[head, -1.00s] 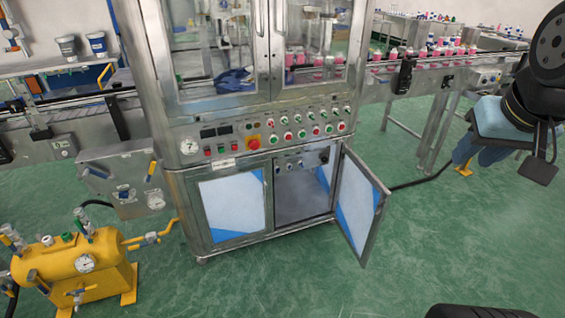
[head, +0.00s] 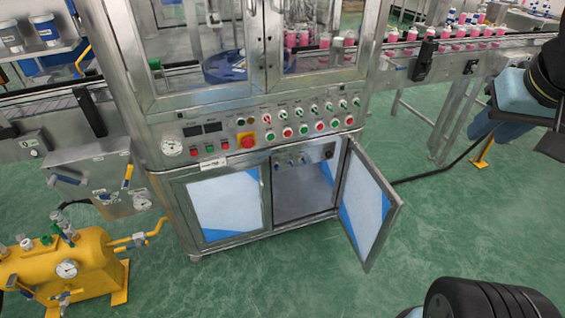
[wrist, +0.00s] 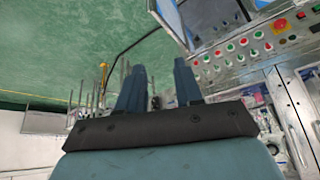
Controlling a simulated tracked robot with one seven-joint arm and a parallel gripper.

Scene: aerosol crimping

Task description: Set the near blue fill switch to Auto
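The control panel (head: 265,133) on the front of the steel cabinet carries rows of small switches and red and green buttons. A row of small selector switches (head: 312,109) runs along its top, too small to read labels or settings; I cannot tell which is the near blue fill switch. The panel also shows upside down at the upper right of the wrist view (wrist: 240,47). My gripper (wrist: 160,75) has its two dark blue fingers apart with nothing between them. It is away from the panel, at the right edge of the head view.
A cabinet door (head: 366,205) hangs open towards me below the panel. A yellow tank (head: 60,268) stands at the lower left. A conveyor with pink-filled bottles (head: 470,40) runs right. Green floor is clear in front, and a dark cable (head: 430,175) lies at right.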

